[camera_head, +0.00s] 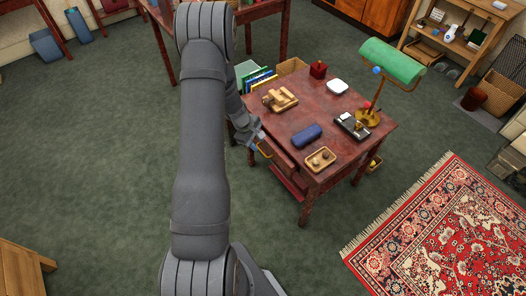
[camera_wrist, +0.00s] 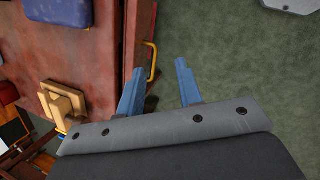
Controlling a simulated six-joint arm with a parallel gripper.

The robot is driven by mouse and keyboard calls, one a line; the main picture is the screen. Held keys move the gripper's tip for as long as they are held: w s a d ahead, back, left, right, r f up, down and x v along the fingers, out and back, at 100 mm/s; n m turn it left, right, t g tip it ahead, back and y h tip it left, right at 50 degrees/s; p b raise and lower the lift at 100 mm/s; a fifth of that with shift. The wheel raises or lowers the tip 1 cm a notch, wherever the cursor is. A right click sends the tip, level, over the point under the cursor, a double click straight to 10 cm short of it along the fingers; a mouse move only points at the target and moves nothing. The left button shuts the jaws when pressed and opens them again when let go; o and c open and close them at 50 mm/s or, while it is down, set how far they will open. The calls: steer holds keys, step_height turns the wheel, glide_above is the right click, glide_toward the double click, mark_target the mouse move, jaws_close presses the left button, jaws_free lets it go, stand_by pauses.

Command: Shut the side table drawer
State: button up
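The side table (camera_head: 345,100) is reddish-brown wood and stands right of my arm in the head view. Its drawer (camera_head: 281,158) is on the side facing my gripper and looks partly pulled out. In the wrist view the drawer (camera_wrist: 138,38) shows as a strip beyond the tabletop edge, with a yellow handle (camera_wrist: 152,62) on its front. My gripper (camera_wrist: 160,66) is open and empty. Its left finger is over the drawer front near the handle, its right finger over the floor. I cannot tell whether it touches. In the head view my gripper (camera_head: 254,138) is partly hidden by my arm.
On the tabletop are a green-shaded lamp (camera_head: 391,61), a blue case (camera_head: 307,136), a wooden tray (camera_head: 320,159), a wooden stand (camera_head: 280,99) and a white dish (camera_head: 337,86). Upright folders (camera_head: 259,78) stand behind the table. A patterned rug (camera_head: 440,235) lies front right.

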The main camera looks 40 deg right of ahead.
mark_target(264, 153)
steer(key=w+d+r+m+t+y, duration=0.1)
steer(key=w+d+r+m+t, duration=0.1)
steer(key=w+r+m, duration=0.15)
steer(key=shift+m, duration=0.35)
steer(key=x, duration=1.8)
steer(key=shift+s+a, duration=0.15)
steer(key=shift+s, duration=0.1)
jaws_close()
